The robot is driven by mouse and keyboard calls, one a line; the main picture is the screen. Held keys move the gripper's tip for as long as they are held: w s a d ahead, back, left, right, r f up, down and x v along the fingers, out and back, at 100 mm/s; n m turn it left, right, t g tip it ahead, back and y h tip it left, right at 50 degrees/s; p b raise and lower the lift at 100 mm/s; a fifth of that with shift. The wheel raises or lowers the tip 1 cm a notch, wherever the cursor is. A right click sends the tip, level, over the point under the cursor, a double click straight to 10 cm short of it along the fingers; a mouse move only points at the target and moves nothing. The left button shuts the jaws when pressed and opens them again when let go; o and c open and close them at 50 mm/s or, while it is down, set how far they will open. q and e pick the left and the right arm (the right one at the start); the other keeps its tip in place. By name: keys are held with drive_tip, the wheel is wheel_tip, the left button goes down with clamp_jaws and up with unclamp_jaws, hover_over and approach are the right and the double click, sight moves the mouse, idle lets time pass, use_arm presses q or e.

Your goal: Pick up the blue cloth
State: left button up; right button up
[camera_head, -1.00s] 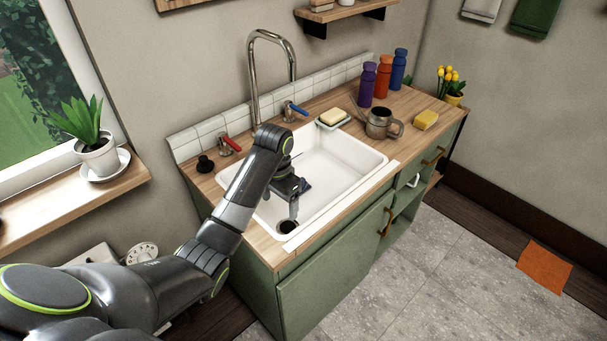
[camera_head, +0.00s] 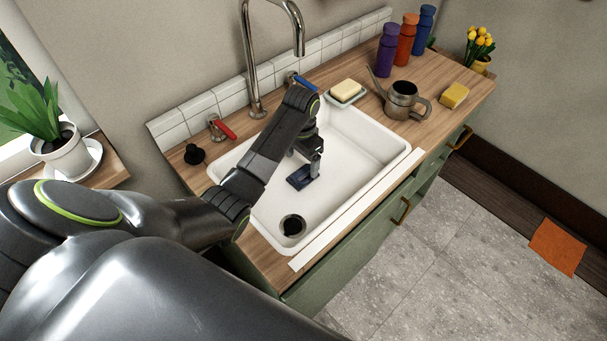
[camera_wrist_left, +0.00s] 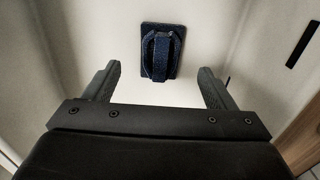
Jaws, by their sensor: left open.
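The blue cloth (camera_head: 298,181) is a small dark blue piece on the floor of the white sink (camera_head: 352,150). In the left wrist view the cloth (camera_wrist_left: 146,50) looks like a flat dark rectangle with a raised loop on it. My left gripper (camera_head: 314,168) points down into the sink, close to the cloth, and hides part of it in the head view. In the left wrist view its fingers (camera_wrist_left: 160,82) are apart with nothing between them. The cloth lies just beyond the fingertips, roughly centred between them. My right gripper is not in view.
The tall faucet (camera_head: 250,60) and the red (camera_head: 224,129) and blue (camera_head: 301,81) tap handles stand behind the sink. A soap dish (camera_head: 346,98), a watering can (camera_head: 402,100) and a yellow sponge (camera_head: 454,96) are to the right. The drain (camera_head: 292,226) is open floor nearby.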

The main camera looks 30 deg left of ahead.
sight(301, 172)
use_arm(q)
drive_tip(key=shift+f, duration=0.7)
wheel_tip(301, 172, down, 4)
drive_tip(key=shift+f, duration=0.25)
drive_tip(key=shift+a+f, duration=0.1)
drive_tip(key=shift+f, duration=0.05)
drive_tip(key=shift+c, duration=0.6)
drive_tip(key=c, duration=1)
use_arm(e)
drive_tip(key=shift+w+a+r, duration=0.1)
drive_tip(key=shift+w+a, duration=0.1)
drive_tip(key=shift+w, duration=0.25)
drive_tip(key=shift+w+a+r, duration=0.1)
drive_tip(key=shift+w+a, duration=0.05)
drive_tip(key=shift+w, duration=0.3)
